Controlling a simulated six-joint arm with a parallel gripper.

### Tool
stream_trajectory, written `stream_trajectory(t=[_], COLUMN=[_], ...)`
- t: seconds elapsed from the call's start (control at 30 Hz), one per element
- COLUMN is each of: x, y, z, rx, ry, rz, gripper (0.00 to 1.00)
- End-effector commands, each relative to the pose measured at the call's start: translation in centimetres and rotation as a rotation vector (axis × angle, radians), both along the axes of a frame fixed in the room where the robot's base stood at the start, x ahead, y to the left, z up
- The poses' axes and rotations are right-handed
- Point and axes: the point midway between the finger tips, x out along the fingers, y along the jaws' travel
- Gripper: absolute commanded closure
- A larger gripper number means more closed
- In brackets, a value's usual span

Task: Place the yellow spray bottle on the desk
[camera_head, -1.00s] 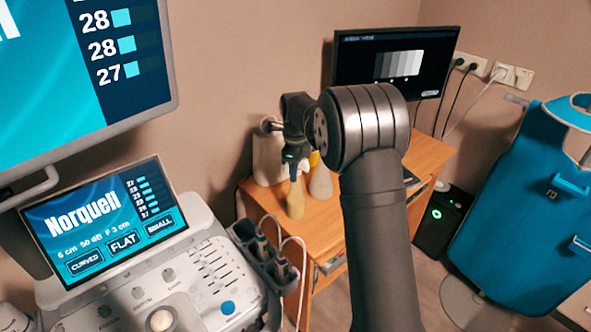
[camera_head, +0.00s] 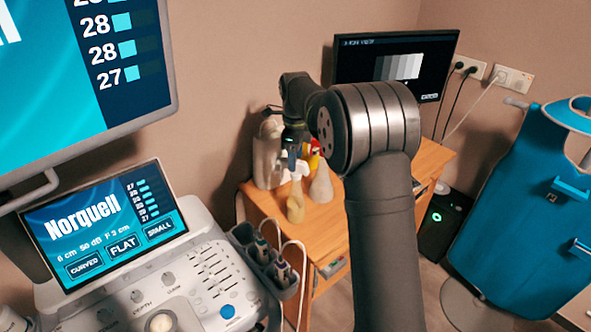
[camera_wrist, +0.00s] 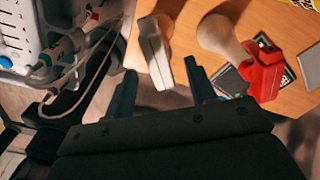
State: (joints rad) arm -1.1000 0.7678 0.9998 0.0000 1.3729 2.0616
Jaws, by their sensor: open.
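The yellow spray bottle (camera_head: 295,207) stands upright on the wooden desk (camera_head: 264,205) near its left side, with its white spray head (camera_head: 298,170) showing on top. My gripper (camera_head: 292,160) is just above the spray head, pointing down. In the wrist view my gripper (camera_wrist: 161,88) has its two fingers spread, with the white spray head (camera_wrist: 155,55) ahead of and between them. Nothing is held. The yellow body is hardly visible in the wrist view.
A white bottle (camera_head: 320,185) with a red head (camera_wrist: 263,75) stands close to the right. Another pale bottle (camera_head: 266,160) is behind left. A monitor (camera_head: 393,62) stands at the back of the desk. The ultrasound console (camera_head: 190,270) is at the front left.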

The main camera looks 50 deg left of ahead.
Motion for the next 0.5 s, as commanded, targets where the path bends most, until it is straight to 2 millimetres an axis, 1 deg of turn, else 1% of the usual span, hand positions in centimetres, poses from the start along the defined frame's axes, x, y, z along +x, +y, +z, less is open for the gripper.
stream_trajectory(t=[0.03, 0.2, 0.33, 0.5], x=[0.0, 0.0, 0.0, 0.0], y=[0.1, 0.0, 0.0, 0.0], z=[1.2, 4.1, 5.4, 5.9], rx=[0.003, 0.001, 0.001, -0.001], ry=[-0.001, 0.000, 0.001, 0.001], rz=[0.000, 0.000, 0.000, 0.000], gripper=[0.49, 0.49, 0.49, 0.49])
